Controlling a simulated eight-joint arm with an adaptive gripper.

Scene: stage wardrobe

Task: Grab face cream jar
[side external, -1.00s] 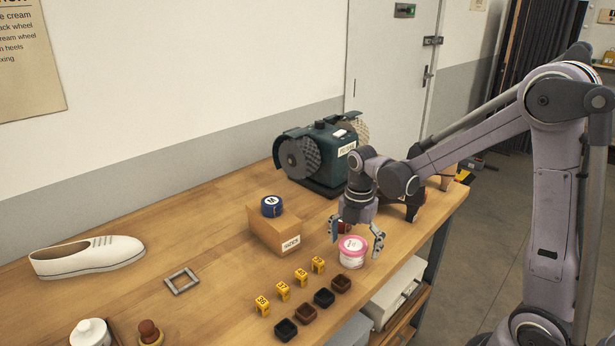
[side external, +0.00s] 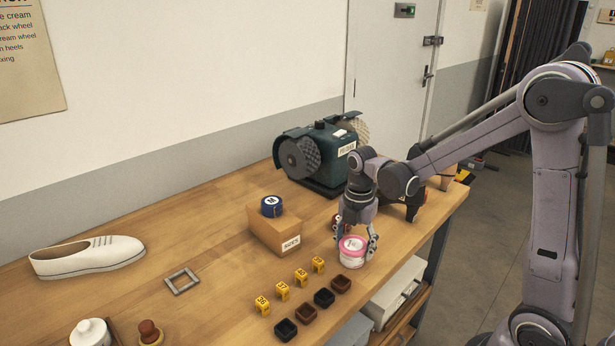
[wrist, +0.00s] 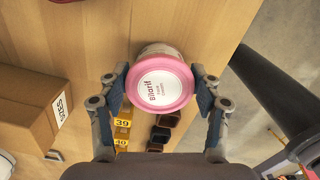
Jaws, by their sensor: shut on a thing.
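The face cream jar (side external: 352,253) is a small white jar with a pink-rimmed lid. It stands upright on the wooden bench near the front edge. In the wrist view the jar (wrist: 160,85) has its round labelled lid facing the camera, between the two fingers. My gripper (side external: 356,241) points down over the jar and is shut on it, one finger on each side. In the wrist view my gripper (wrist: 160,92) has its fingertips against the jar's left and right sides. The jar's base is hidden there by its lid.
A cardboard box (side external: 272,234) with a blue tin (side external: 271,206) on top stands left of the jar. Yellow number blocks (side external: 282,290) and small dark trays (side external: 306,313) lie in front. A green grinding machine (side external: 318,155) stands behind. The bench edge is close by on the right.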

